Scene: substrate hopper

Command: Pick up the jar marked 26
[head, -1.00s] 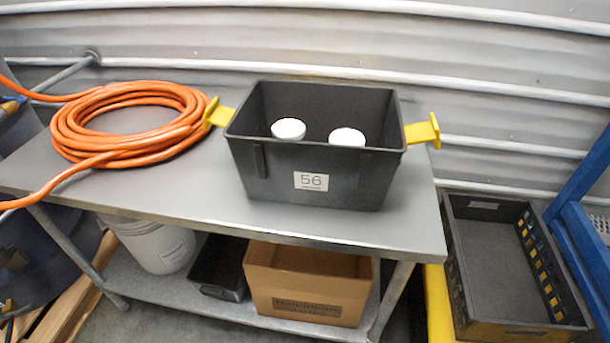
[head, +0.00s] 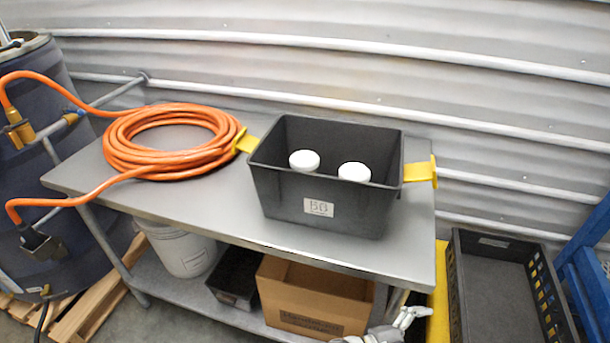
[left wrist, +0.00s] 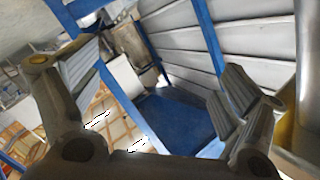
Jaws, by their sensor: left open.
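Two jars with white lids, a left one (head: 304,160) and a right one (head: 354,172), stand inside a dark grey bin (head: 275,190) on the metal table. No number on either jar can be read, so I cannot tell which is 26. The bin's front label is blurred. My left gripper (head: 413,316) shows at the bottom edge of the head view, in front of the table and below its top, well apart from the jars. In the left wrist view its fingers (left wrist: 165,82) are spread with nothing between them. My right gripper does not show.
An orange hose coil (head: 125,150) lies left of the bin on the table (head: 220,215). Yellow handles (head: 420,172) stick out at the bin's sides. A cardboard box (head: 300,310) and white bucket (head: 182,252) sit below. A black crate (head: 463,290) stands at right.

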